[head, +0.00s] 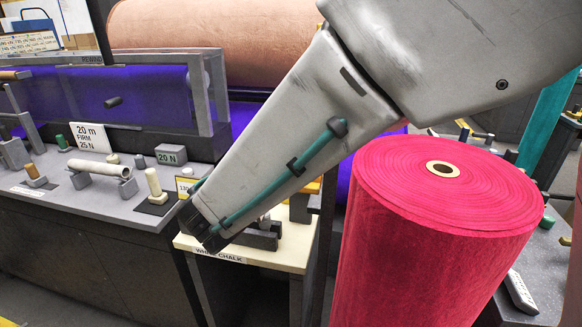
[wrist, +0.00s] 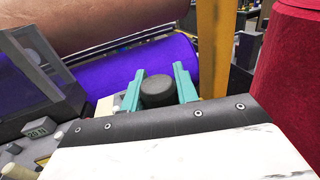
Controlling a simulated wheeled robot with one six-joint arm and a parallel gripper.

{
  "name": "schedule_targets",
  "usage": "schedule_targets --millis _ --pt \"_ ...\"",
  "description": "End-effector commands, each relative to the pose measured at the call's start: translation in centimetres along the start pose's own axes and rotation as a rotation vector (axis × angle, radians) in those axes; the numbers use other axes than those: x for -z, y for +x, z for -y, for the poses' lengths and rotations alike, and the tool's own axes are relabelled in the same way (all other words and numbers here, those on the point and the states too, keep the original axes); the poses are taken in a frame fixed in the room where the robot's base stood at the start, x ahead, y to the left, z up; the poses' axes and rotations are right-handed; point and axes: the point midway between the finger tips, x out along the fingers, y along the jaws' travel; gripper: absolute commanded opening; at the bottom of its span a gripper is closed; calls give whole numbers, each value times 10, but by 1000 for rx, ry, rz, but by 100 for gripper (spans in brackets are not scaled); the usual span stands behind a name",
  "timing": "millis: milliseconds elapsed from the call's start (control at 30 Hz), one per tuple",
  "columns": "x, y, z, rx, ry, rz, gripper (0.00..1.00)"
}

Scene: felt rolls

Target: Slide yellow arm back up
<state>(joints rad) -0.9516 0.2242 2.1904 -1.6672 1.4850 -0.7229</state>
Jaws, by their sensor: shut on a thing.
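In the wrist view, my gripper (wrist: 158,88) has its two teal fingers on either side of a dark round knob (wrist: 158,92) and is shut on it. A yellow upright bar (wrist: 214,45), which looks like the yellow arm, stands just right of the fingers, apart from them. Whether the knob belongs to this bar cannot be told. In the head view, my arm covers the middle, and the fingers and knob are hidden behind it. A small yellow-orange part (head: 306,189) shows at the right edge of my arm.
A large red felt roll (head: 440,260) stands close on the right. A purple felt roll (wrist: 170,65) and a tan roll (head: 205,45) lie behind. A grey bench (head: 110,205) with pegs and a 20 N block (head: 171,154) is left. A pale stand (head: 290,262) is below my arm.

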Motion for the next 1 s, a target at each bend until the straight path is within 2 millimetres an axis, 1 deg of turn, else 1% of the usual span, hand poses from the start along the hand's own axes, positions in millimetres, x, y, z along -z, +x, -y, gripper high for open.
schedule_targets --millis 100,367,400,433,467,767,867,1000 --pt "-4 0 0 -1 1 3 0" --pt "-4 0 0 -1 1 3 0" --pt "-4 0 0 -1 1 3 38" --pt "-4 0 0 0 1 2 46" --pt "-4 0 0 0 1 2 52" --pt "-3 -1 0 0 0 1 52" --pt "-3 -10 0 -1 0 0 52" --pt "-3 -34 -1 -4 1 0 52"
